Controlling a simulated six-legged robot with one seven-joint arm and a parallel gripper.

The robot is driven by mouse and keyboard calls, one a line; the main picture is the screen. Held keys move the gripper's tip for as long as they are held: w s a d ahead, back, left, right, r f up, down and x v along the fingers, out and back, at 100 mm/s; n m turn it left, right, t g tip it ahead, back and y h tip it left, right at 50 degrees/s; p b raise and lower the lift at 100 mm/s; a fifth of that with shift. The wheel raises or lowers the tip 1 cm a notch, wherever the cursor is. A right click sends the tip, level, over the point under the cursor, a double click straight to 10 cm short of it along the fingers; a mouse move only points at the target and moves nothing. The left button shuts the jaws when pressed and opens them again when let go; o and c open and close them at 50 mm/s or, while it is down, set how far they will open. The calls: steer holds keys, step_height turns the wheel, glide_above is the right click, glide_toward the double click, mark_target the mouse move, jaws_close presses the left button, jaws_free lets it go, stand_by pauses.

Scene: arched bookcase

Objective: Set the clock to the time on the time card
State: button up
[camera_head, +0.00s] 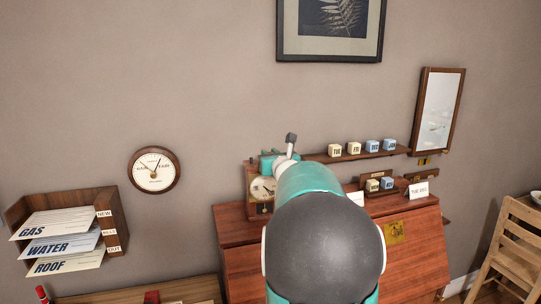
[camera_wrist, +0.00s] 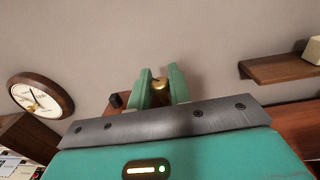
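The small wooden clock (camera_head: 262,188) with a pale round dial stands on the left of the red-brown desk. My arm covers its right part, and its hands are too small to read. My gripper (camera_wrist: 160,72) is at the top of the clock in the head view. In the wrist view a round brass knob (camera_wrist: 160,92) lies between its two green fingers. The fingers are apart, and I cannot tell whether they press on the knob. A white card (camera_head: 356,198), partly behind my arm, may be the time card; its text is unreadable.
A round wall dial (camera_head: 153,170) hangs left of the desk (camera_head: 425,245), above a letter rack (camera_head: 112,215). A shelf with lettered blocks (camera_head: 372,148) is at right, with a date card (camera_head: 418,190) below. A chair (camera_head: 505,250) stands far right.

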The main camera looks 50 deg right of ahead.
jaws_close()
steer(key=o, duration=0.8)
jaws_free()
steer(key=v, duration=1.3)
steer(key=shift+s+a, duration=0.25)
steer(key=shift+a, duration=0.1)
